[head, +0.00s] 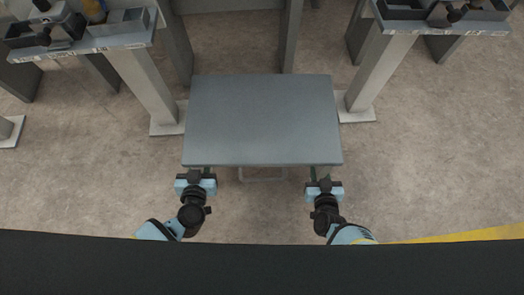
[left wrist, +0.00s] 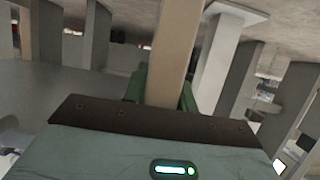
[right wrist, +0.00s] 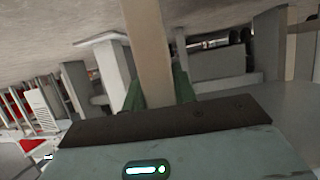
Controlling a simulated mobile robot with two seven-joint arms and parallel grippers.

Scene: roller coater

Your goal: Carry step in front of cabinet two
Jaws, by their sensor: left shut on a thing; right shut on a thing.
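The step (head: 262,120) is a flat grey rectangular platform in the middle of the head view, with its near edge toward me. My left gripper (head: 200,174) is at the left end of that near edge, and my right gripper (head: 321,174) is at the right end. In the left wrist view, the green fingers are shut on a beige bar of the step (left wrist: 172,60). In the right wrist view, the green fingers are shut on a similar bar (right wrist: 148,55). Much of the step's underside is hidden. I cannot tell which structure is cabinet two.
A grey stand (head: 140,85) with trays on top rises at the upper left. A similar stand (head: 378,75) rises at the upper right. Their base plates lie close to both sides of the step. Open concrete floor (head: 440,150) shows to the right and left.

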